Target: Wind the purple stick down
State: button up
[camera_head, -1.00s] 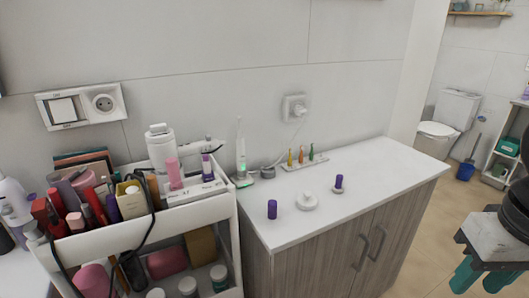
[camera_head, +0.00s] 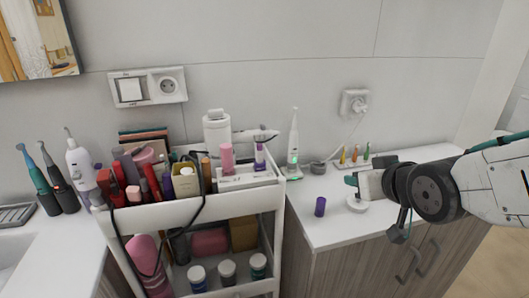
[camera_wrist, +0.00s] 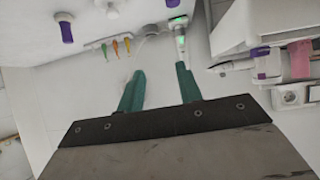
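A small purple and white stick (camera_head: 260,156) stands upright in the white holder on the cart, beside a pink stick (camera_head: 226,157). The purple one also shows in the wrist view (camera_wrist: 261,53), at the right. A purple cylinder (camera_head: 320,207) stands on the counter. Another purple piece with a pale base (camera_wrist: 66,30) is at the upper left of the wrist view; my arm seems to hide it in the head view. My gripper (camera_head: 352,187) is over the counter, right of the cylinder. Its teal fingers (camera_wrist: 160,72) are apart with nothing between them.
The white cart (camera_head: 195,212) holds cosmetics and a trailing black cable. A lit white toothbrush (camera_head: 294,145) stands between holder and gripper. A white round piece (camera_head: 357,204) and small coloured brushes (camera_head: 354,156) are on the counter (camera_head: 335,228). Its front edge is clear.

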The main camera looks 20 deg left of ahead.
jog(key=a+n+t+y, duration=0.15)
jog(key=a+y, duration=0.25)
jog(key=a, duration=0.6)
jog(key=n+y, duration=0.2)
jog(key=y, duration=0.2)
send_near(261, 154)
jog(key=x, duration=1.1)
jog(key=shift+c, duration=0.2)
grip_shut()
